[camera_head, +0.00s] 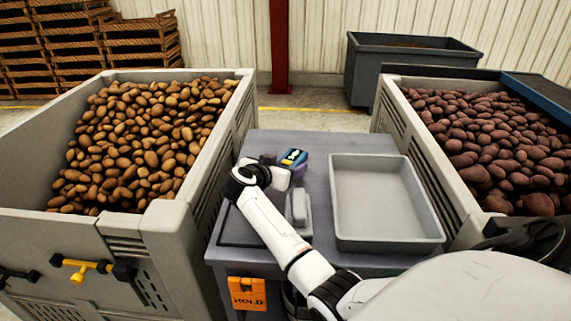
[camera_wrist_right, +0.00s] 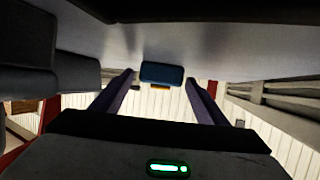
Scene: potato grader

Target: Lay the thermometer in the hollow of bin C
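A small blue device with a yellow part and dark face (camera_head: 293,158), possibly the thermometer, is at the back of the grey table (camera_head: 318,142). My right gripper (camera_head: 291,168) is low over the table just in front of it. In the right wrist view, the gripper's two fingers (camera_wrist_right: 163,95) are apart, and the blue device (camera_wrist_right: 162,73) shows between and beyond them; I cannot tell whether they touch it. No bin letter is readable, so I cannot tell which is bin C. My left gripper is not in view.
A bin of brown potatoes (camera_head: 160,218) stands left, a bin of reddish potatoes (camera_head: 436,150) right. An empty grey tray (camera_head: 388,243) and a grey lidded block (camera_head: 299,208) are on the table. An orange sign (camera_head: 247,293) hangs in front. A dark cart (camera_head: 378,70) stands behind.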

